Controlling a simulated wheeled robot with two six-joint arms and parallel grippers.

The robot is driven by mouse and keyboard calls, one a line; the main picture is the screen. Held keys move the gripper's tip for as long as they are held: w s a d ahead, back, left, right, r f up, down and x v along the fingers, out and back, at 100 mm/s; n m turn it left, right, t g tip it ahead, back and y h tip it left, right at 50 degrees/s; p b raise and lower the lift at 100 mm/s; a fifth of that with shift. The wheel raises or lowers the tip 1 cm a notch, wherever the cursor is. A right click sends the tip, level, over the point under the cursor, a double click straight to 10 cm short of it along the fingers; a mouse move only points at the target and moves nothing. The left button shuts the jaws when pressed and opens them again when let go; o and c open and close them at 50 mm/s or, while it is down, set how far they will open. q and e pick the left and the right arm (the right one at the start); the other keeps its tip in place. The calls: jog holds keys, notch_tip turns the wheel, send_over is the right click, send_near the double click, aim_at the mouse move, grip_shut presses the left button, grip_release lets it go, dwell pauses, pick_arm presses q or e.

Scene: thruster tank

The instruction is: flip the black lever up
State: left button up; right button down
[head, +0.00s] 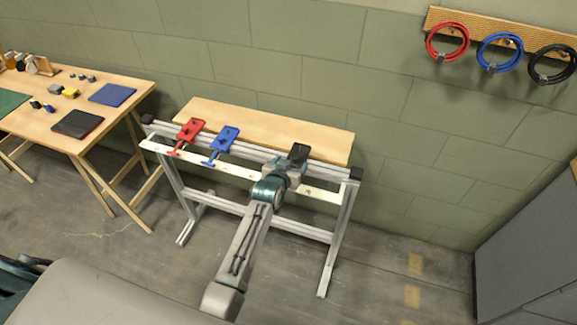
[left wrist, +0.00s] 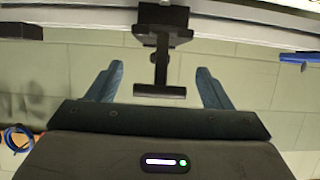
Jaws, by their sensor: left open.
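The black lever (head: 299,153) is mounted on the right part of the metal frame's front rail; my gripper hides its handle in the head view. In the left wrist view the black lever (left wrist: 161,50) shows its bracket, a stem and a T-shaped crossbar. The crossbar lies between the two fingers of my left gripper (left wrist: 160,70), with a gap on each side. The left gripper (head: 284,168) is open and holds nothing. My right gripper is not in view.
A blue lever (head: 222,144) and a red lever (head: 187,134) sit left on the same rail (head: 240,178). A wooden board (head: 260,125) lies behind them. A wooden table (head: 130,78) stands left. Red, blue and black cable coils hang on the wall. Floor right of the frame is free.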

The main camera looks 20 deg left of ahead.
pick_arm(q)
jog(key=shift+s+r, duration=0.15)
jog(key=shift+s, duration=0.5)
jog(key=b+v, duration=0.2)
jog(key=v, duration=0.7)
jog(key=shift+s+r, duration=0.15)
jog(key=shift+r, duration=0.05)
jog(key=shift+a, duration=0.1)
jog(key=s+a+f+g, duration=0.15)
jog(key=s+f, duration=0.35)
jog(key=f, duration=0.6)
jog(key=s+f+g, duration=0.3)
jog(key=s+f, duration=0.2)
jog(key=f, duration=0.7)
jog(key=s+a+f+g, duration=0.15)
jog(key=s+f, duration=0.35)
jog(key=f, duration=0.6)
jog(key=s+a+f+g, duration=0.2)
jog(key=s+f, duration=0.4)
jog(key=s, duration=0.5)
jog(key=s+a+f+g, duration=0.2)
jog(key=s+f, duration=0.5)
jog(key=s, duration=0.5)
jog(key=s+a+f+g+y, duration=0.1)
jog(key=s+a+f, duration=0.3)
jog(key=s, duration=0.8)
notch_tip(320, 180, down, 2)
jog(key=shift+a+f+g+b, duration=0.15)
jog(key=shift+a+g+b, duration=0.15)
jog(key=shift+g+b, duration=0.25)
